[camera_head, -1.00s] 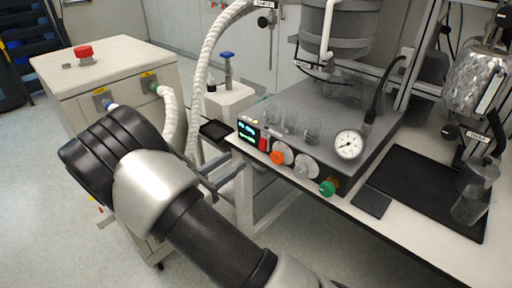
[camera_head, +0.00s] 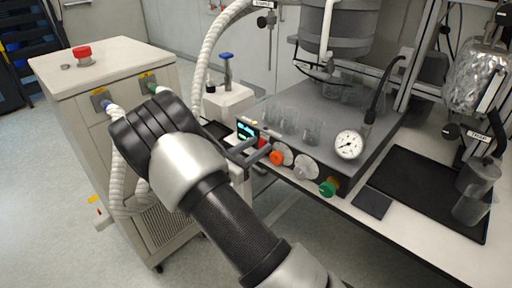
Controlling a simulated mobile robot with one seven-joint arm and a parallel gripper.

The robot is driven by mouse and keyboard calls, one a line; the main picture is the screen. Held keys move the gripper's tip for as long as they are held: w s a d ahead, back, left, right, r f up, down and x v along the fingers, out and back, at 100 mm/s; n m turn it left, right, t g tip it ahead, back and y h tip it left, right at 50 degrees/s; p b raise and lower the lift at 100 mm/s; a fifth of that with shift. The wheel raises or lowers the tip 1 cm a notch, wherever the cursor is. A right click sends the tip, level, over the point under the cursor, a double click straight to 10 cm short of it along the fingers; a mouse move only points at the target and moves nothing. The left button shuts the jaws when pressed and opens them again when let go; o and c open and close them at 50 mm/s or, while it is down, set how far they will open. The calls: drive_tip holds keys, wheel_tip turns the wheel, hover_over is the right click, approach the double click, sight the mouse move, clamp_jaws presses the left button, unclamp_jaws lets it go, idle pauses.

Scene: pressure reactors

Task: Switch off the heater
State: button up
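The heater is a grey box (camera_head: 335,120) on the bench, with controls along its front face. A small lit display (camera_head: 246,130) is at the left end of that face. A red switch (camera_head: 263,143) sits just right of it, partly hidden by my gripper. My gripper (camera_head: 262,145) reaches in from the left, its tips close in front of the display and red switch. Two dark fingers show with a gap between them and nothing held. I cannot tell whether a fingertip touches the switch.
An orange knob (camera_head: 277,158), a pale knob (camera_head: 305,167) and a green knob (camera_head: 328,188) line the front, close right of my gripper. A pressure gauge (camera_head: 348,145) and several glass beakers are on top. A white cabinet with a red button (camera_head: 82,53) stands left.

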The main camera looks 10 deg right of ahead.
clamp_jaws()
drive_tip(key=shift+a+f+t+h+b, duration=0.1)
drive_tip(key=shift+f+t+h+b, duration=0.25)
drive_tip(key=shift+f+b, duration=0.4)
drive_tip(key=shift+f+t+h+b, duration=0.1)
drive_tip(key=shift+t+h+b, duration=0.25)
drive_tip(key=shift+b, duration=0.5)
drive_tip(key=shift+r+t+h+b, duration=0.25)
drive_tip(key=shift+t+h+b, duration=0.2)
drive_tip(key=shift+h, duration=0.35)
drive_tip(key=shift+o, duration=0.6)
unclamp_jaws()
drive_tip(key=shift+s, duration=0.1)
drive_tip(key=p+v, duration=0.1)
drive_tip(key=v, duration=1.6)
drive_tip(key=shift+a, duration=0.2)
